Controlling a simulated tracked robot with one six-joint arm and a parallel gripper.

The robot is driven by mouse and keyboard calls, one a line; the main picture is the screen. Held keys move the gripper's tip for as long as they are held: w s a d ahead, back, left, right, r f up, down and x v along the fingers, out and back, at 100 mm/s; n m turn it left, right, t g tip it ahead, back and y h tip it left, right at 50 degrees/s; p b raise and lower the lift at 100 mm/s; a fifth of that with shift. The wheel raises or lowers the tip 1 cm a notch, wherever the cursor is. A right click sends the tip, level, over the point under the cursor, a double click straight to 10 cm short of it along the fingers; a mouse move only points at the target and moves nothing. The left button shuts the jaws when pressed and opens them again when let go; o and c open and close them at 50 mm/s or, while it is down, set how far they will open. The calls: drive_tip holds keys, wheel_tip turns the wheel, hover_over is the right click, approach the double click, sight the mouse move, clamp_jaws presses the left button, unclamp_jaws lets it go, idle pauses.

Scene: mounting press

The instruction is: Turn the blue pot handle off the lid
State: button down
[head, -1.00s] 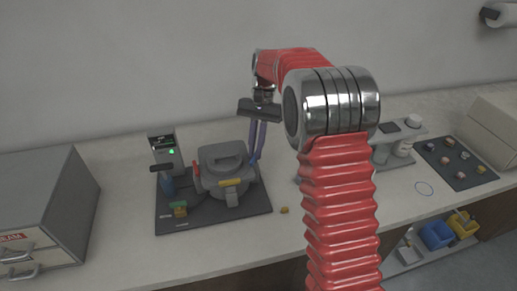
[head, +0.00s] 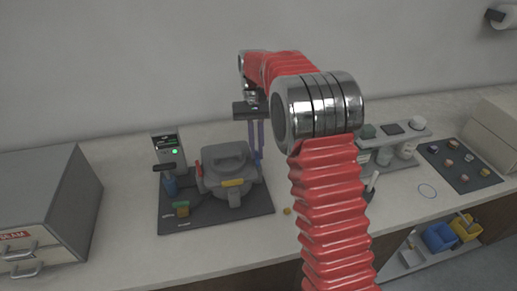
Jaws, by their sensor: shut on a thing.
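The grey round pot (head: 222,181) stands on a dark mat with its grey lid (head: 224,152) on top. The blue pot handle (head: 257,161) shows as a small blue piece at the right rim, mostly covered by the fingers. My gripper (head: 256,153) points down with its long purple-grey fingers shut on the blue handle. The exact contact is too small to see.
The dark mat (head: 180,220) also bears a small unit with a green light (head: 168,148) and a blue bottle. A grey drawer cabinet (head: 50,205) stands at the left.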

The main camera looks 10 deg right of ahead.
drive_tip(key=shift+s+a, duration=0.1)
drive_tip(key=c, duration=1.8)
unclamp_jaws()
drive_tip(key=shift+c, duration=0.2)
drive_tip(key=shift+r, duration=0.1)
drive_tip(key=v, duration=1.1)
drive_tip(key=shift+w+r, duration=0.3)
